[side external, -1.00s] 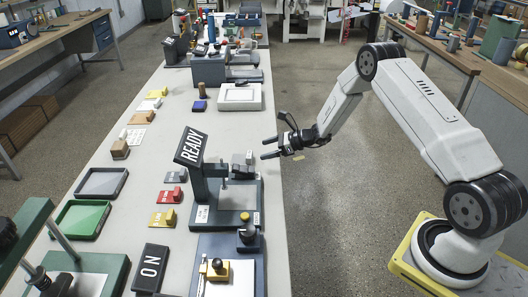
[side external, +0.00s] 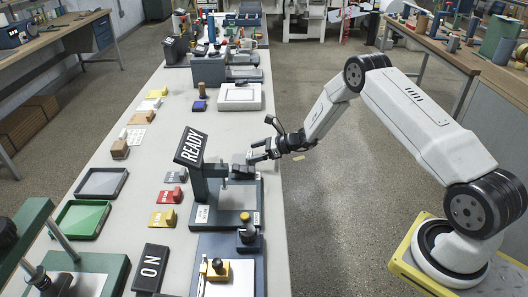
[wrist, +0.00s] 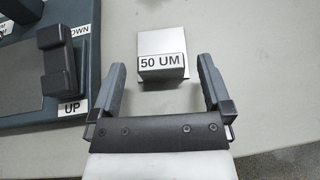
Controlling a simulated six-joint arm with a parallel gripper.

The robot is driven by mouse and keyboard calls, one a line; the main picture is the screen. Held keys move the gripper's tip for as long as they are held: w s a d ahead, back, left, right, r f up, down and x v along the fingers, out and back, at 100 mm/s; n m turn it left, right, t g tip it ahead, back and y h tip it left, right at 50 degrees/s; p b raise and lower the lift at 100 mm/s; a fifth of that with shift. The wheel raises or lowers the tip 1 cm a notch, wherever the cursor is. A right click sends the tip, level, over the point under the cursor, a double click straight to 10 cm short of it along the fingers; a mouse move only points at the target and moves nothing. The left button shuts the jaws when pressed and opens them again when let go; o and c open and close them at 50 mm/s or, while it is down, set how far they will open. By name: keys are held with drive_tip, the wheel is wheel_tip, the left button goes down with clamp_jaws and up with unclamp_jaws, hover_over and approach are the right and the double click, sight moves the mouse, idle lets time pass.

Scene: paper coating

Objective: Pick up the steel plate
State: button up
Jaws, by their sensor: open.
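A shiny steel piece labelled "50 UM" (wrist: 161,42) lies on the white table, straight ahead of my gripper (wrist: 161,80) in the wrist view. It has a raised block on a thin flat base. It is the only loose steel piece close to my gripper; in the side view it is small and partly hard to make out. My gripper (side external: 257,155) is open, its two fingers on either side of empty space. The steel piece lies just beyond the fingertips, between their lines. No contact shows.
A dark blue-green device (wrist: 50,97) with "UP" and "DOWN" labels stands close on the left in the wrist view. In the side view its READY sign (side external: 190,147) rises near my gripper. Bare white table (wrist: 250,50) lies right of the steel piece.

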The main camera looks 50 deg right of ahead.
sight(248, 154)
drive_tip(key=shift+x, duration=1.75)
drive_tip(key=c, duration=1.3)
drive_tip(key=shift+r, duration=0.15)
drive_tip(key=shift+r, duration=0.8)
drive_tip(key=s+r, duration=0.3)
drive_tip(key=s, duration=0.1)
drive_tip(key=s+r, duration=0.4)
drive_tip(key=s, duration=0.1)
drive_tip(key=s+a+r, duration=0.1)
drive_tip(key=s+r, duration=0.3)
drive_tip(key=s, duration=0.1)
drive_tip(key=shift+a, duration=0.15)
